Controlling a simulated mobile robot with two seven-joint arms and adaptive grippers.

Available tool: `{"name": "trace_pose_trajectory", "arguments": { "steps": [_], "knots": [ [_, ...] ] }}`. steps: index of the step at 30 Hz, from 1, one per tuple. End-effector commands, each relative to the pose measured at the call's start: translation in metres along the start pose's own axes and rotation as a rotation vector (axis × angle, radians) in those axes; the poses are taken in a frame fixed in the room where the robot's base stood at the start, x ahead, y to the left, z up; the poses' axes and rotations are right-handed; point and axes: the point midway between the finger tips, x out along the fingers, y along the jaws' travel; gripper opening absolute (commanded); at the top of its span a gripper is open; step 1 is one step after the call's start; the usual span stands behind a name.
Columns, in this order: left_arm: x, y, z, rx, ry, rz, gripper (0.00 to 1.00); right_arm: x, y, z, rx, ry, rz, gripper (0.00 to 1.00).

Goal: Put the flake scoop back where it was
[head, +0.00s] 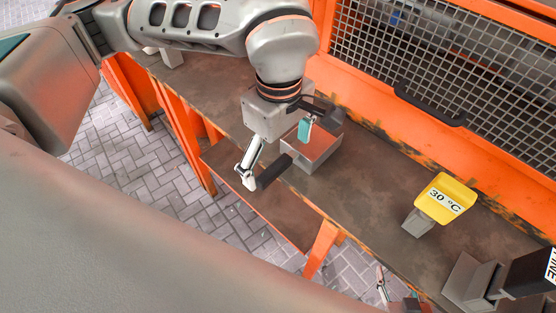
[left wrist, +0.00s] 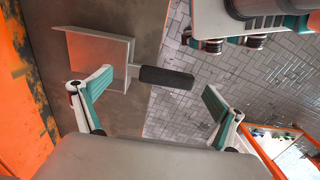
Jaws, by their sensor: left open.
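The flake scoop, a grey square pan (head: 320,152) with a black handle (head: 273,172), lies on the brown bench. Its handle points out over the bench's front edge. My left gripper (head: 275,153) is open above the handle, with one finger on each side of it in the picture. In the left wrist view the scoop (left wrist: 101,62) lies beyond the spread fingers, its handle (left wrist: 167,77) reaching into the gap between them. No grip on it shows. A small part of what looks like my right gripper (head: 383,284) shows at the bottom edge; its jaws are not clear.
A yellow 30 °C sign (head: 444,199) on a grey stand is on the bench to the right. A grey block with a black sign (head: 526,274) stands farther right. An orange frame with wire mesh (head: 440,55) closes the back. Bench between scoop and yellow sign is clear.

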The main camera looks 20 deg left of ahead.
Motion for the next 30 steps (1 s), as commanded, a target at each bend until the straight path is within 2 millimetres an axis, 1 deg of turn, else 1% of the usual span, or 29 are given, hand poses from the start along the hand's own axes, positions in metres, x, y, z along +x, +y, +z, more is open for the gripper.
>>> {"name": "trace_pose_trajectory", "arguments": {
  "steps": [1,3,9,12,15,20,30],
  "knots": [
    [-0.012,0.001,0.000,0.000,0.002,0.006,0.96,0.000,0.000,-0.001,0.001,0.001,0.000,0.40],
    [-0.027,0.001,0.000,-0.001,0.002,0.007,0.96,0.000,0.000,-0.001,0.001,0.000,0.000,0.40],
    [-0.068,0.001,0.000,0.000,0.001,0.006,0.96,-0.001,-0.001,-0.001,0.003,0.001,-0.002,0.40],
    [-0.083,0.001,0.000,0.001,0.001,0.004,0.96,-0.001,-0.001,-0.001,0.003,0.000,-0.002,0.40],
    [-0.093,0.000,0.000,0.000,0.001,0.002,0.96,-0.001,-0.001,-0.001,0.004,0.000,-0.003,0.40],
    [-0.101,0.000,0.000,0.000,0.001,0.001,0.96,-0.001,-0.002,0.000,0.004,-0.001,-0.003,0.40],
    [-0.101,0.000,0.000,0.000,0.000,0.000,0.96,-0.002,-0.002,0.001,0.005,-0.004,-0.004,0.40]
  ]
}}
